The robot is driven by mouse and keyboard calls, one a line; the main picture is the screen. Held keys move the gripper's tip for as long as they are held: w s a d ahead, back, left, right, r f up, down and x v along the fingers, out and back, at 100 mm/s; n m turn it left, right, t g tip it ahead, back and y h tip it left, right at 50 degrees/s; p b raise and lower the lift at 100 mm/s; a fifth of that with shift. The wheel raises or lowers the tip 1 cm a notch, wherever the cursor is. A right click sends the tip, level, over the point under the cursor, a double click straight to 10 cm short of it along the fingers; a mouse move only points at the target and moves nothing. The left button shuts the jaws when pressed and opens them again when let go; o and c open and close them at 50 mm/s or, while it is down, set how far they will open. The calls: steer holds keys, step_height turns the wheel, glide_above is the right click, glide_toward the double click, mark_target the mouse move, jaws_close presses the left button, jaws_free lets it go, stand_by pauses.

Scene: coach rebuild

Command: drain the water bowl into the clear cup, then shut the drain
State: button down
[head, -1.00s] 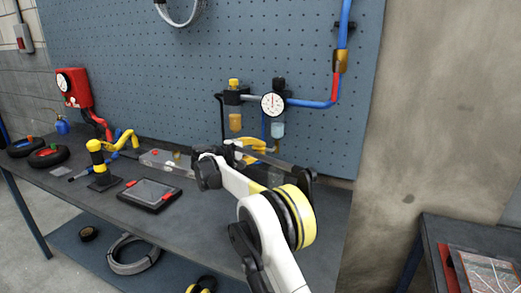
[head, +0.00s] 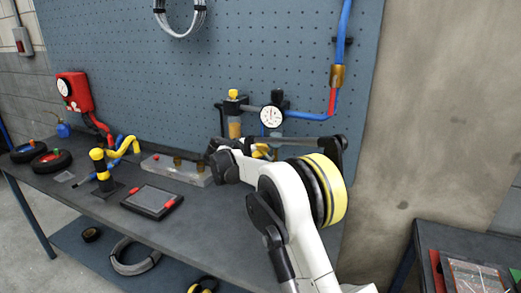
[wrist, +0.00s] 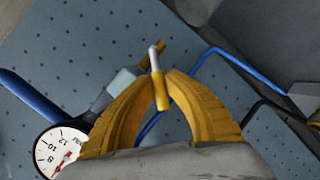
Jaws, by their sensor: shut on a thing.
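My gripper (wrist: 160,88) has its yellow ribbed fingers together at the tips around a small gold piece with a silver tip (wrist: 155,60). I cannot tell whether this is the drain. A pale blue-grey translucent body (wrist: 122,80) beside the fingers may be the water bowl. In the head view my arm hides most of the area below the dial gauge (head: 271,117), and the gripper (head: 262,150) is only partly visible there. An amber bowl (head: 234,128) hangs left of the gauge. I cannot make out the clear cup.
Blue and red pipes (head: 335,95) run up the pegboard (head: 130,70). The bench front is mostly bare.

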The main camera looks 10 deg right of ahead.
steer(key=shift+s+d+r+m+t+y+p, duration=0.3)
steer(key=shift+d+r+m+y+p, duration=0.25)
steer(key=shift+m, duration=0.35)
steer(key=shift+a+f, duration=0.1)
steer(key=c, duration=1.4)
jaws_free()
